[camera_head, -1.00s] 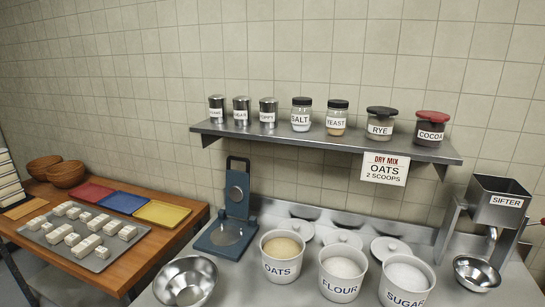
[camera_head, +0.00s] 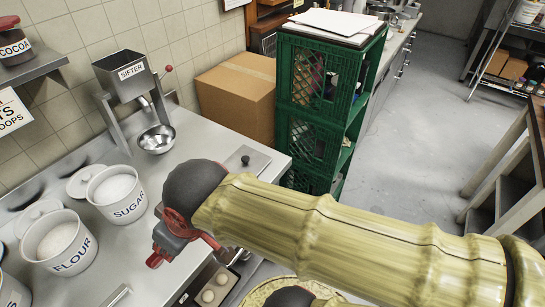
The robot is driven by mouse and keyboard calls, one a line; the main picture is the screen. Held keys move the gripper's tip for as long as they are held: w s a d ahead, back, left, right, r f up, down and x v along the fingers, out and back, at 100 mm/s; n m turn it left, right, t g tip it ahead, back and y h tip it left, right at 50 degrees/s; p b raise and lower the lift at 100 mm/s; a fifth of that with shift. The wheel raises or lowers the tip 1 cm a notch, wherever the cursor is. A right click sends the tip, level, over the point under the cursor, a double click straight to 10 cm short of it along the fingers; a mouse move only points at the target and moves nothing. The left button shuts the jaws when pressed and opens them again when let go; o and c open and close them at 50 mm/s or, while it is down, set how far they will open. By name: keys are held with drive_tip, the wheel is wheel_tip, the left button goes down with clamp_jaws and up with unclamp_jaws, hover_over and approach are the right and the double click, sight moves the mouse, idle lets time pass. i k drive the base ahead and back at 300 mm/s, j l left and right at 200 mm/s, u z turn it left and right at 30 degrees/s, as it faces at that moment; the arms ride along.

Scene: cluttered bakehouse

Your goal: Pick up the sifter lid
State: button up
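A flat, square grey lid (camera_head: 245,162) with a black knob lies on the steel counter, right of the sifter (camera_head: 128,75) and in front of the cardboard box. The sifter is a grey hopper on a stand, with a red-knobbed lever and its label facing out. My gripper (camera_head: 188,257), with red fingers, is over the counter's front part, nearer the camera than the lid and apart from it. Its fingers look spread, with nothing seen between them. My arm reaches in from the right and partly hides the gripper and the counter's front edge.
A steel bowl (camera_head: 157,139) sits below the sifter spout. Sugar (camera_head: 129,209) and flour (camera_head: 73,262) crocks stand at the left. A cardboard box (camera_head: 238,98) and stacked green crates (camera_head: 310,120) stand behind the lid. Open floor (camera_head: 430,120) lies at the right.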

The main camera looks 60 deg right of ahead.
sight(246, 158)
drive_tip(key=z, duration=1.55)
